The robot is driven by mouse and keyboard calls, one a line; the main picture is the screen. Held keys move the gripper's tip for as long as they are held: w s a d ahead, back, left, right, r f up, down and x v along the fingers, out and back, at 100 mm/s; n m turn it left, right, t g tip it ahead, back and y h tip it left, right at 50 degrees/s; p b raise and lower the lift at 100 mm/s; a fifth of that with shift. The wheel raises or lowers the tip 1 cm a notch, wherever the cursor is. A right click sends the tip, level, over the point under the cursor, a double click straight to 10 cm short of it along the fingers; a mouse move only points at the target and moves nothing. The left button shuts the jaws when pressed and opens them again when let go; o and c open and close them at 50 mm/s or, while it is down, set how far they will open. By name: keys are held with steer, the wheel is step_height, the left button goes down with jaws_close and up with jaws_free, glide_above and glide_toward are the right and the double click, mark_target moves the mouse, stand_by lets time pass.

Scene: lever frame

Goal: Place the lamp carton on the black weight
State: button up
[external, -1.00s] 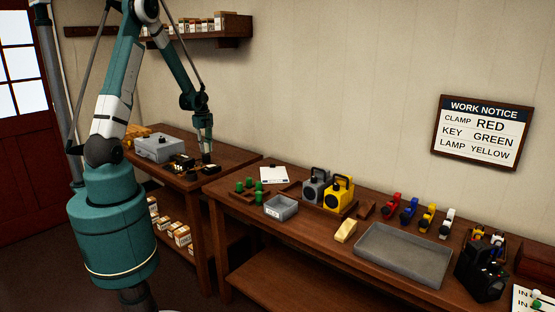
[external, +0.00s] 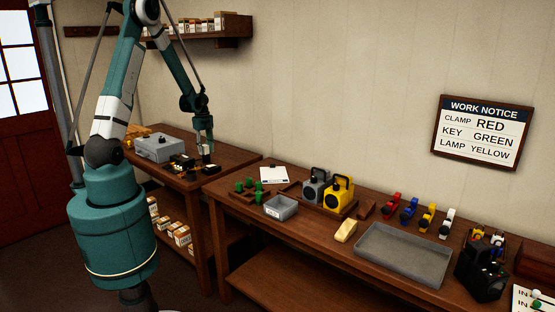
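My gripper (external: 207,155) points down over the right part of the left bench, close to small dark objects. Its fingers are too small to tell open from shut, and I cannot tell whether they hold anything. Several small black pieces (external: 182,162) lie on this bench just left of my gripper; which one is the black weight is unclear. Several white and orange cartons stand on the lower shelf (external: 181,235), and others on the wall shelf (external: 196,26). I cannot tell which is the lamp carton.
A grey box (external: 160,148) stands on the left bench. The right bench holds a small grey bin (external: 281,207), grey and yellow lamps (external: 340,192), a yellow block (external: 345,231), an empty grey tray (external: 405,254) and coloured clamps (external: 409,208). A notice (external: 482,132) reads lamp yellow.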

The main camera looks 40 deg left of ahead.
mark_target(205, 145)
steer(key=shift+r, duration=0.2)
steer(key=shift+r, duration=6)
steer(key=s+d+r+n+t, duration=0.2)
steer(key=s+d+r+n, duration=0.25)
steer(key=d+r, duration=0.3)
steer(key=s+d+r+n+t, duration=0.1)
steer(key=s+d+r+n, duration=0.35)
steer(key=d+r, duration=0.35)
steer(key=s+d+r+n+t, duration=0.2)
steer(key=s+d+n+t, duration=0.2)
steer(key=s+d+n, duration=0.5)
steer(key=shift+s+d+r, duration=0.15)
steer(key=shift+s+d, duration=2.05)
steer(key=shift+s, duration=1.5)
